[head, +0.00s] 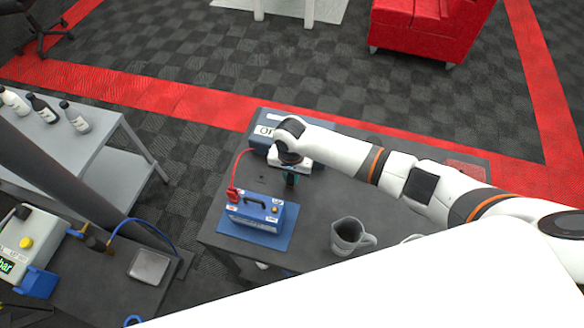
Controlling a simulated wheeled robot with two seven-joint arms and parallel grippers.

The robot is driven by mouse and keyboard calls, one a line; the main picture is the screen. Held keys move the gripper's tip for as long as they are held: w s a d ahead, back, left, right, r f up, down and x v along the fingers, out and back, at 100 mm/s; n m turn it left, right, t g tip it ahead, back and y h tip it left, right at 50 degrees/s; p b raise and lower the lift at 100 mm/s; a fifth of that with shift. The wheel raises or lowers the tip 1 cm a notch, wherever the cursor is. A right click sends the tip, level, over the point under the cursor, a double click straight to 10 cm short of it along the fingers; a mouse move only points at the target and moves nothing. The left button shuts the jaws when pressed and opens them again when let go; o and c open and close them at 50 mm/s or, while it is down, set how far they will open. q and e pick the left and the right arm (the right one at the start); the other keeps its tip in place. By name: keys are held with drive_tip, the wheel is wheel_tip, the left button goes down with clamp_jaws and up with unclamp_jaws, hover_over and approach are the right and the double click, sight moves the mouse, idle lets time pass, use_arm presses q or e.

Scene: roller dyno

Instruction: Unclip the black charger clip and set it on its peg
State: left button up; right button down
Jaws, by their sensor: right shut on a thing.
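My right gripper (291,177) is shut, held over the dark table just behind and to the right of the blue battery (258,212). A small dark thing between its fingers appears to be the black charger clip; it is mostly hidden and too small to make out well. The battery has a dark handle and stands on a blue mat (226,226). A red clip (233,194) with a red cable sits at the battery's left end. A blue box with a white label (262,128), apparently the charger, stands behind, partly hidden by my wrist. I cannot make out the peg. My left gripper is not in view.
A grey mug (347,236) stands on the table (318,212) right of the battery. My right arm crosses the table's right side. A grey bench with bottles (75,117) and another table with a gauge box (28,240) are at left.

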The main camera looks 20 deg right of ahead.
drive_tip(key=c, duration=1.2)
unclamp_jaws()
wheel_tip(320, 180, up, 12)
drive_tip(key=shift+w+r+b, duration=0.1)
drive_tip(key=shift+b, duration=0.75)
